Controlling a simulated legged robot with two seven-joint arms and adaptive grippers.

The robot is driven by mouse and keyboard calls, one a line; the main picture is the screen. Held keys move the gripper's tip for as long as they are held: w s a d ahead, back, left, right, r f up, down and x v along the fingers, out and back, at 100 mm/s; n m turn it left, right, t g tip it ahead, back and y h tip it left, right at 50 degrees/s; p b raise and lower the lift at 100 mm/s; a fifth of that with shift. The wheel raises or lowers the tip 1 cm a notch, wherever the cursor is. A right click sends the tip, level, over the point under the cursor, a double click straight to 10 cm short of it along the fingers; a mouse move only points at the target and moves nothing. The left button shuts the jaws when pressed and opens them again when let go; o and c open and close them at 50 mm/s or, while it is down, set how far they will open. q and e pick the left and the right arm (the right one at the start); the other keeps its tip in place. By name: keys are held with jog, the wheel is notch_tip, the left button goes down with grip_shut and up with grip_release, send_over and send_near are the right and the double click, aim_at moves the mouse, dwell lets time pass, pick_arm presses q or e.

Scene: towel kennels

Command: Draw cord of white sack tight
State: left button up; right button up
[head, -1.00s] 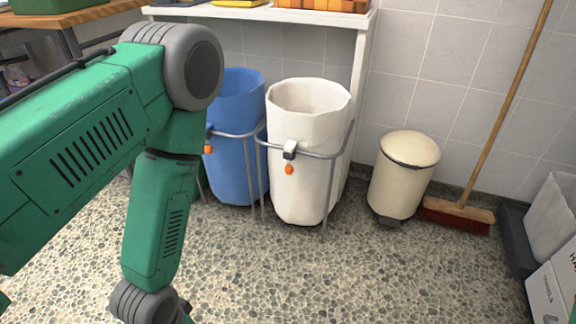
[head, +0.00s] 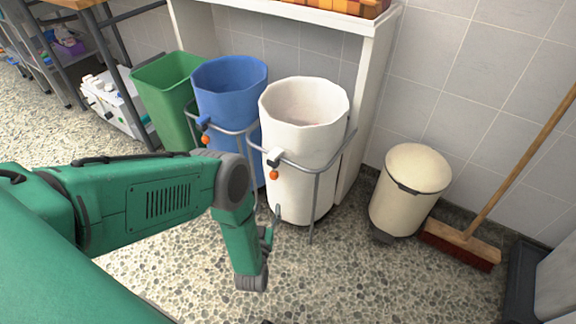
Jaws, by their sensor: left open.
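The white sack (head: 300,130) hangs open-mouthed in a grey metal hoop stand in the head view. At its front is a pale clip with a dark part (head: 274,157), and an orange bead (head: 274,175) hangs below it. The cord itself is too small to make out. My left gripper (head: 274,225) is partly hidden behind my green forearm. It is open, with a grey finger pointing up, low in front of the sack and below the bead. It appears apart from the bead. My right gripper is not in view.
A blue sack (head: 228,95) with its own orange bead and a green bin (head: 168,90) stand left of the white sack. A cream pedal bin (head: 410,185) and a broom (head: 462,243) stand right. A white shelf (head: 300,14) overhangs behind. The front floor is clear.

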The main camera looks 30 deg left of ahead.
aim_at(274, 179)
pick_arm(q)
jog(key=b+x, duration=0.4)
jog(key=x, duration=0.9)
jog(key=shift+w+r, duration=0.1)
jog(key=shift+r, duration=0.05)
jog(key=shift+w+a+b, duration=0.15)
jog(key=shift+w+b, duration=0.15)
jog(key=shift+r, duration=0.1)
